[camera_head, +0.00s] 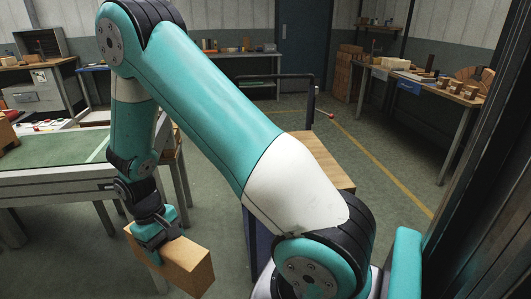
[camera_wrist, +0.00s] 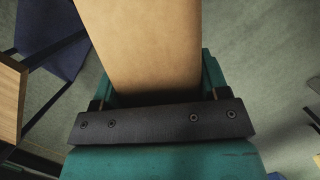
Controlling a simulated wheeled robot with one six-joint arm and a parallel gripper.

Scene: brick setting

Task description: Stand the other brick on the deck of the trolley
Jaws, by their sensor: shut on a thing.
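My gripper (camera_head: 157,242) is shut on a tan brick (camera_head: 180,262) and holds it in the air, low, between the green-topped table and the trolley. In the wrist view the brick (camera_wrist: 145,45) reaches up out of the jaws (camera_wrist: 155,95). The trolley stands behind my arm in the head view. Its wooden deck (camera_head: 338,176) shows only in part, with a dark push handle (camera_head: 313,82) beyond it. My arm hides much of the deck, so I cannot tell what stands there. A wooden edge (camera_wrist: 10,95) at the left of the wrist view looks like the deck.
The green-topped table (camera_head: 55,160) is at the left, with a brown block (camera_head: 6,134) at its edge. A workbench with wooden pieces (camera_head: 425,84) stands at the back right. A dark upright (camera_head: 475,190) is close on the right. The floor right of the trolley is clear.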

